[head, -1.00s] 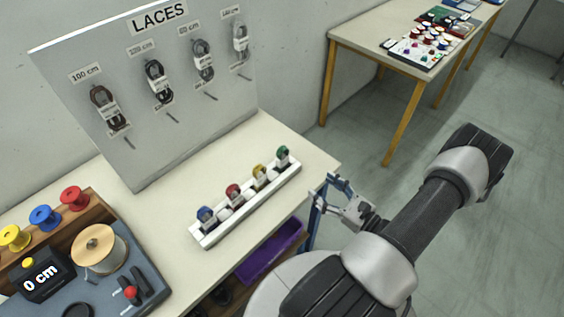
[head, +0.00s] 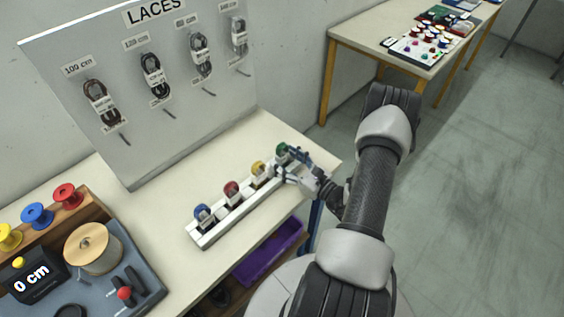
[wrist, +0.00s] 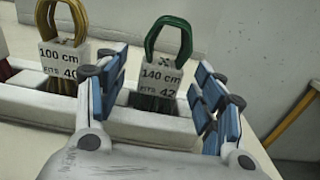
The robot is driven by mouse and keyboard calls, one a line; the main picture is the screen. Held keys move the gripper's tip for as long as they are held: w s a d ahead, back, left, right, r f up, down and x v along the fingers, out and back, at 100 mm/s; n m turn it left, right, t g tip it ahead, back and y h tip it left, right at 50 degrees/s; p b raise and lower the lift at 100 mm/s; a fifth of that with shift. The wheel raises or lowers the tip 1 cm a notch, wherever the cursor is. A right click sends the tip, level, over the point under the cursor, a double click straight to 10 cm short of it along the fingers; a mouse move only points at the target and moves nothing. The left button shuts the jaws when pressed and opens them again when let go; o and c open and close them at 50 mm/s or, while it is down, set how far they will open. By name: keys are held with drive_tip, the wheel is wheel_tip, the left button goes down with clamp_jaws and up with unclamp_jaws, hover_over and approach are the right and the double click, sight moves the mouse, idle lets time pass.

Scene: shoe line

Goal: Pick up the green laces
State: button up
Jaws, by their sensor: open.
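The green laces (head: 282,149) stand in the far right slot of a white rack (head: 213,236) on the table. In the wrist view the green laces (wrist: 169,33) form an upright loop with a white band reading 140 cm, and their lower part sits in the rack (wrist: 150,124). My gripper (head: 288,164) is open at that end of the rack. In the wrist view its blue-padded fingers (wrist: 160,88) stand to either side of the green laces, with a gap on both sides. Whether the fingertips reach past the band is hard to tell.
Yellow laces (head: 258,170), red laces (head: 233,192) and blue laces (head: 204,215) stand in the same rack. In the wrist view the yellow laces (wrist: 62,50) are left of my gripper. A LACES board (head: 140,100) stands behind. A purple bin (head: 270,254) lies below the table edge.

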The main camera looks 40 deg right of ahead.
drive_tip(key=shift+w, duration=1)
drive_tip(key=c, duration=1)
drive_tip(key=shift+r, duration=0.1)
